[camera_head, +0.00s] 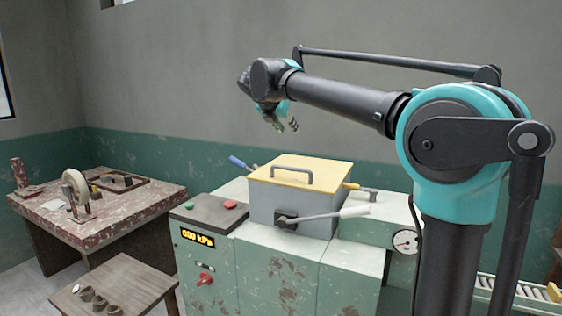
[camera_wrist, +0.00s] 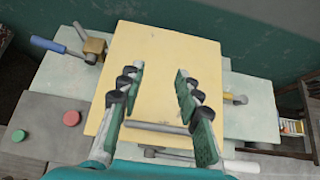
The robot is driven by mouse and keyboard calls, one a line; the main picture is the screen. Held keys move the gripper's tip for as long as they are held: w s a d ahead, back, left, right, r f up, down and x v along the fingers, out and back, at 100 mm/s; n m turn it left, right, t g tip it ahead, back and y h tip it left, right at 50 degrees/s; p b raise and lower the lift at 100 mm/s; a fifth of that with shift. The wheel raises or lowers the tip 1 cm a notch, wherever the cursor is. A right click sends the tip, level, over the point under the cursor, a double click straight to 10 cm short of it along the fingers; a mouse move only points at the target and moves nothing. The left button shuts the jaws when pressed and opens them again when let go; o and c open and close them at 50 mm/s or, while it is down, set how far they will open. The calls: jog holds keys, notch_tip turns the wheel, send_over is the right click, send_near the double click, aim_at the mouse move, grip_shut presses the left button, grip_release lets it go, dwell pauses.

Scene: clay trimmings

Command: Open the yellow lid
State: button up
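The yellow lid (camera_head: 301,168) lies flat and closed on a grey box (camera_head: 285,208) on the green machine. A grey bar handle (camera_head: 292,176) stands on the lid towards its front edge. In the head view my gripper (camera_head: 288,124) hangs in the air above the lid, apart from it. In the wrist view my gripper (camera_wrist: 160,85) is open and empty, with its two fingers spread over the yellow lid (camera_wrist: 160,45). The handle (camera_wrist: 157,128) shows between the fingers near their base. Part of the handle is hidden by the fingers.
A white-tipped lever (camera_head: 340,213) sticks out at the box's front. A blue-handled valve (camera_head: 240,164) is left and a yellow-handled one (camera_head: 355,186) right. A panel with green and red buttons (camera_head: 230,204) stands at left. A worn table (camera_head: 110,215) is farther left.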

aim_at(281, 180)
jog(key=s+f+t, duration=0.1)
jog(key=f, duration=0.1)
jog(key=s+a+f+t, duration=0.1)
jog(key=f, duration=0.2)
jog(key=s+f+t+h, duration=0.1)
jog(key=s+f, duration=0.1)
jog(key=f, duration=0.1)
jog(key=shift+a+f, duration=0.25)
jog(key=shift+s+f+t, duration=0.15)
jog(key=shift+f+t, duration=0.35)
jog(key=shift+f, duration=0.35)
